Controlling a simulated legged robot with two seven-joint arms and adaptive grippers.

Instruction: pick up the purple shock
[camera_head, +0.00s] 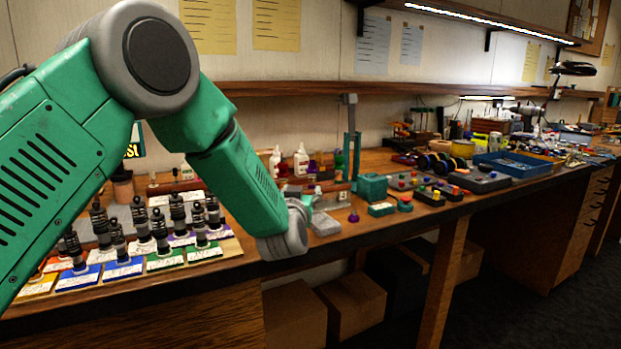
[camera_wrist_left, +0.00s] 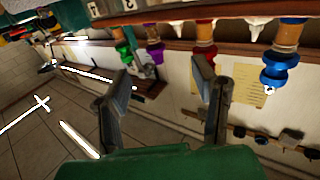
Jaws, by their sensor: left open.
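In the wrist view my left gripper (camera_wrist_left: 162,80) is open, with nothing between its fingers. Beyond it, a purple piece (camera_wrist_left: 155,53) appears in a row between a green piece (camera_wrist_left: 125,50) and a red piece (camera_wrist_left: 204,55). A blue piece (camera_wrist_left: 278,68) is at the right. I cannot tell for sure whether the purple piece is the purple shock. In the head view, several black shocks (camera_head: 116,238) stand upright on coloured cards at the left, one card purple (camera_head: 181,240). My left arm crosses in front, and its fingers are not clear there. My right gripper is not in view.
The wooden bench (camera_head: 235,272) also holds white bottles (camera_head: 301,161), a teal box (camera_head: 372,187), and a blue tray (camera_head: 512,165). A small purple item (camera_head: 353,216) is near the front edge. A shelf (camera_head: 290,88) runs along the wall. Cardboard boxes (camera_head: 352,303) are below.

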